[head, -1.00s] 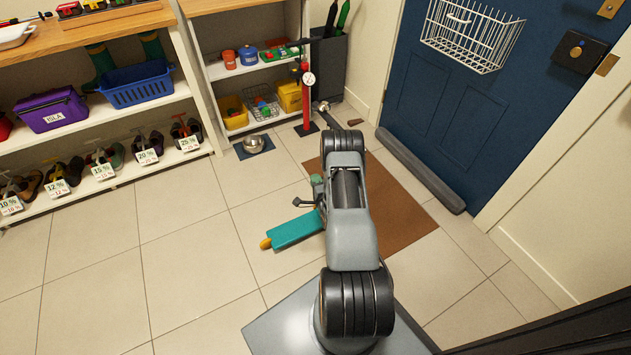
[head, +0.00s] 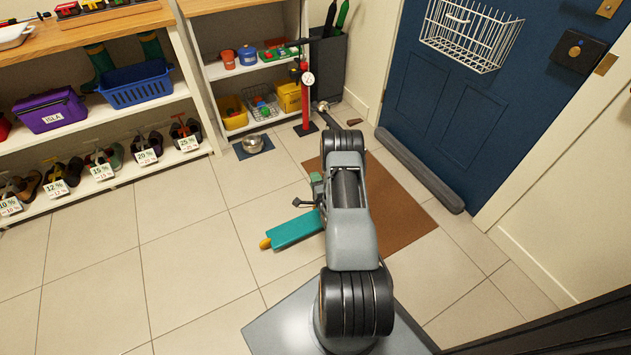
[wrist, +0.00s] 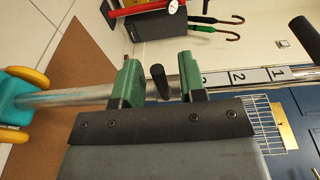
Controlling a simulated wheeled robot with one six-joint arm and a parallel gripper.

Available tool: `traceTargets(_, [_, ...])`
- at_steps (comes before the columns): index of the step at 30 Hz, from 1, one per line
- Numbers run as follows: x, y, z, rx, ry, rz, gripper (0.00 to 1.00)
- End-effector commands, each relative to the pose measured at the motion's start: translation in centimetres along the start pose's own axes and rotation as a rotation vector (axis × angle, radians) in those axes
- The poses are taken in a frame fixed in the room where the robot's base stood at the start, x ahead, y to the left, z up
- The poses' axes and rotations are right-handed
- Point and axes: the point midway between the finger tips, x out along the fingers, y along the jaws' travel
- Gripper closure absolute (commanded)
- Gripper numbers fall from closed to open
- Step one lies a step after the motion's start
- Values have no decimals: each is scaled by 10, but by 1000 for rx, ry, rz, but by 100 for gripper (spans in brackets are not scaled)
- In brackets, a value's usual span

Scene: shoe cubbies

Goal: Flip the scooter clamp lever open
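The scooter's metal stem (wrist: 70,97) runs across the wrist view, with number marks at its right part and a black handlebar grip (wrist: 305,40) at the right edge. A black lever (wrist: 158,81) stands at the stem. My gripper (wrist: 157,62) has green fingers, one on each side of the lever, with a visible gap on both sides. It is open and holds nothing. I cannot tell whether the lever is folded or swung out. In the head view the scooter's teal deck (head: 295,230) shows left of my arm, which hides most of the stem.
A brown mat (head: 395,210) lies on the floor by the blue door (head: 480,120), with a dark draught stopper (head: 420,172) along its foot. A shoe shelf (head: 110,180) stands at the left. A metal bowl (head: 253,144) sits near the cubbies. Tiles at the left are free.

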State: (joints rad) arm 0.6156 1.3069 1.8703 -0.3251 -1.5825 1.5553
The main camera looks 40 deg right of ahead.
Motion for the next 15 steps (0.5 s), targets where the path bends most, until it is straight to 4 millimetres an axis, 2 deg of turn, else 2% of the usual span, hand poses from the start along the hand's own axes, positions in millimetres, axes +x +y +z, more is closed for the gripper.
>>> traceTargets(5, [-22,-1,-1,2,2,6,62])
traceTargets(15, [-91,-1,-1,3,3,5,62])
